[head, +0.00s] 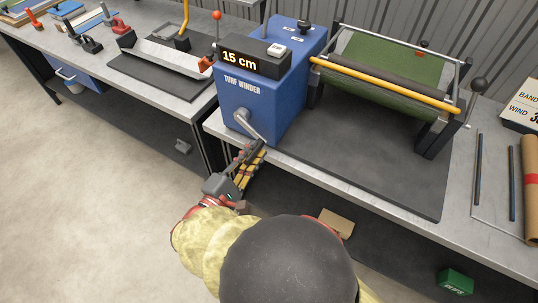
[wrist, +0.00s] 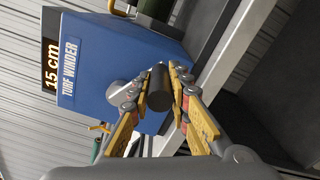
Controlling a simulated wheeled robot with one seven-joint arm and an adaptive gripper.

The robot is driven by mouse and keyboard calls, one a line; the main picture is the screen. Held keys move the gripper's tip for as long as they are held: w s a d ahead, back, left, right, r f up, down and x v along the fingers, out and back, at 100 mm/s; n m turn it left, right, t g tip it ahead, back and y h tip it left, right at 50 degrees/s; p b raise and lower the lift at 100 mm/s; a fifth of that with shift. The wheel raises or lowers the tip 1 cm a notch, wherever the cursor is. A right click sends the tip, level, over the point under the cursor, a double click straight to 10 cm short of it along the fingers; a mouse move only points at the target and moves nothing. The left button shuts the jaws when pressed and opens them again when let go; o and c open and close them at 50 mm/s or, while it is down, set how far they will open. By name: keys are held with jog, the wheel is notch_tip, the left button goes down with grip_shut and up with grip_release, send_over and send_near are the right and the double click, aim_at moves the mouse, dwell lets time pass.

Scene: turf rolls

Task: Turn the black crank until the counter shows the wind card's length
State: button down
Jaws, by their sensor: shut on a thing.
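The blue turf winder (head: 262,100) stands on the bench, and its counter (head: 252,60) reads 15 cm. The winder (wrist: 95,60) also fills the left of the wrist view. The metal crank arm (head: 252,126) on its front points down and to the right. My gripper (head: 251,160) is shut on the black crank handle (wrist: 160,90), with a finger on each side. In the head view the handle is mostly hidden by my fingers. The card (head: 522,107) at the right edge shows "BAND" and "WIND 3", with the rest cut off.
Green turf (head: 395,75) lies on the roller frame right of the winder, under a yellow bar (head: 385,83). Dark rods (head: 478,170) and a brown roll (head: 531,185) lie at the right. A second bench (head: 60,60) with tools is at the left. The floor (head: 90,200) is clear.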

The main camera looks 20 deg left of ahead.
jog(key=f+m, duration=0.1)
jog(key=a+f+m, duration=0.1)
jog(key=shift+f+m, duration=0.2)
jog(key=shift+m, duration=0.2)
jog(key=a+f+m, duration=0.2)
jog(key=a+m, duration=0.4)
jog(key=m, duration=0.2)
jog(key=shift+w+f, duration=0.25)
jog(key=c, duration=1.7)
grip_release()
jog(key=shift+a, duration=0.1)
jog(key=shift+c, duration=0.2)
jog(key=shift+o, duration=0.4)
jog(key=shift+r, duration=0.25)
